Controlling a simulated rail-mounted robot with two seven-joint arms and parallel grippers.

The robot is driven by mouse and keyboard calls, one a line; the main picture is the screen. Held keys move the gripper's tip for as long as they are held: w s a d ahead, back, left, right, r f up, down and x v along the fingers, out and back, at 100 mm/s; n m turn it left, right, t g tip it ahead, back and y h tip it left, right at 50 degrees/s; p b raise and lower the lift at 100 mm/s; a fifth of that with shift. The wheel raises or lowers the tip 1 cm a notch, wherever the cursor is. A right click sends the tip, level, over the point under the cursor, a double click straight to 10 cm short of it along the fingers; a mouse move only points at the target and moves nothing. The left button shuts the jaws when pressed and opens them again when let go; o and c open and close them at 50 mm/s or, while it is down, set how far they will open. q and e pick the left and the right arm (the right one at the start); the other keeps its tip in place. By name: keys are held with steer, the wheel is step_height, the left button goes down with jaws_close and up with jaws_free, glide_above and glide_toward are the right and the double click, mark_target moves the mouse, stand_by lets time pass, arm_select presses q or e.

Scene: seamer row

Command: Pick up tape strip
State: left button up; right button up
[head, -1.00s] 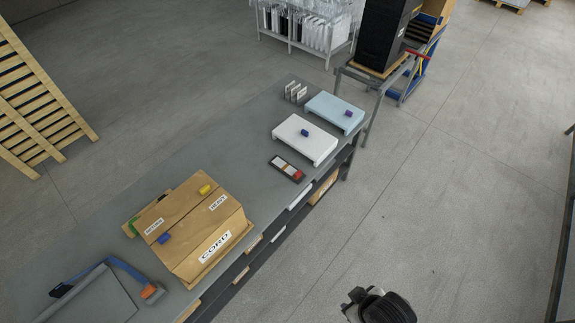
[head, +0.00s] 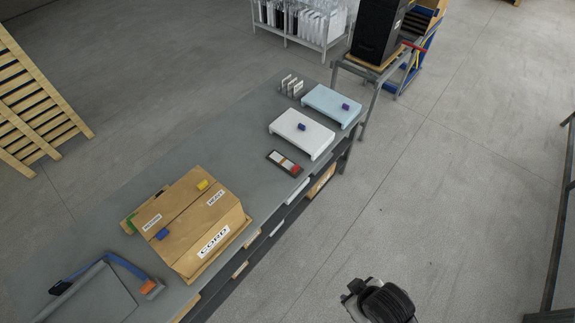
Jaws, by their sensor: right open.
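No piece is plainly readable as a tape strip. A small dark tray (head: 271,157) on the bench holds white and red flat pieces (head: 287,162), too small to tell apart. My right gripper (head: 349,294) shows at the bottom, over the floor to the right of the bench and well apart from the tray. It is open, and nothing shows between its fingers. My left gripper is out of view.
The grey bench (head: 190,160) runs diagonally. On it are a labelled cardboard box (head: 185,245), a white platform (head: 296,137), a light-blue platform (head: 330,95), upright white cards (head: 291,86) and a blue-armed device (head: 125,265). Floor to the right is clear.

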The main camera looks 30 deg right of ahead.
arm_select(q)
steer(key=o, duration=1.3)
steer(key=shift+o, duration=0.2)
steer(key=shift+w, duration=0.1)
